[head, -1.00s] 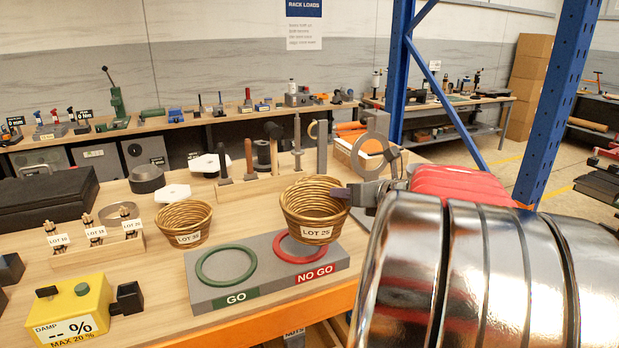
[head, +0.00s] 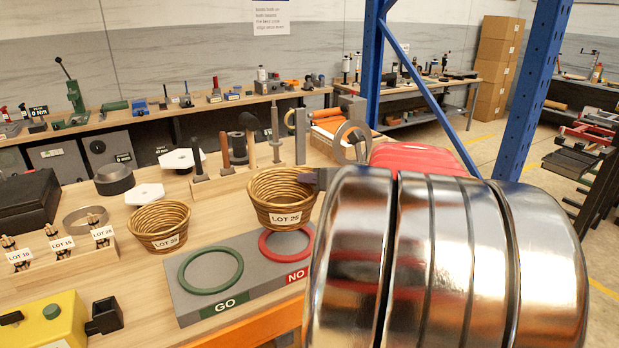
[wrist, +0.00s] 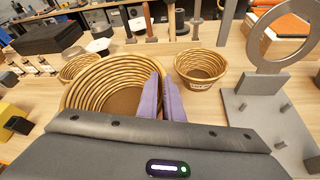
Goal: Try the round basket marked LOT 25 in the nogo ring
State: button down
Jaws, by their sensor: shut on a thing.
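The round wicker basket marked LOT 25 (head: 283,201) hangs upright in my gripper (head: 314,179), which is shut on its right rim. In the wrist view the purple fingers (wrist: 165,84) pinch the wall of the large near basket (wrist: 95,88). The red NO GO ring (head: 287,255) lies on the right of the grey gauge block (head: 243,285). The basket's base overlaps the ring's far edge in the head view and looks above it; the exact gap is unclear. The green GO ring (head: 210,291) lies at the block's left, empty.
A second wicker basket (head: 158,228) stands left of the gauge block. Another basket (wrist: 202,72) stands right of my fingers in the wrist view. A row of upright tools (head: 238,150) stands behind. A blue rack post (head: 372,75) rises behind my arm.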

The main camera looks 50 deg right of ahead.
jog(key=shift+f, duration=3.55)
jog(key=c, duration=1.8)
grip_release()
jog(key=shift+c, duration=0.2)
jog(key=shift+f, duration=0.1)
jog(key=v, duration=1.3)
jog(key=shift+s, duration=0.4)
jog(key=shift+a, duration=0.1)
